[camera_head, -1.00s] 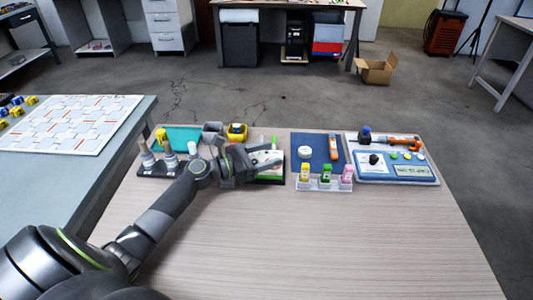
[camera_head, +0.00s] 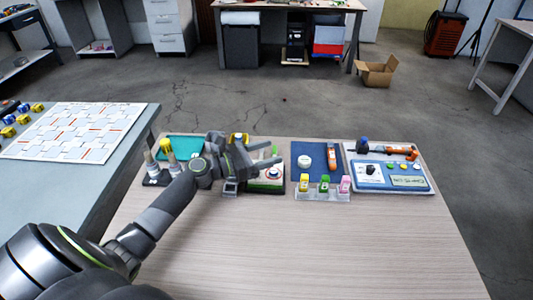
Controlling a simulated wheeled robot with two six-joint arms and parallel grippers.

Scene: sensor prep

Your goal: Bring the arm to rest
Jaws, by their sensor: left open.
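My left arm reaches in from the lower left over the wooden table (camera_head: 300,250). Its gripper (camera_head: 279,156) is open and empty, with its two fingers apart and pointing right. It is above the back middle of the table, over a green and white device (camera_head: 265,186) with a round knob, and hides part of it. My right gripper is not in view.
A rack of bottles (camera_head: 156,175) and a teal mat (camera_head: 180,143) are left of the gripper. Right are a small bottle stand (camera_head: 323,194), a blue mat (camera_head: 313,150) and a tray with a blue panel (camera_head: 388,186). The table's front is clear.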

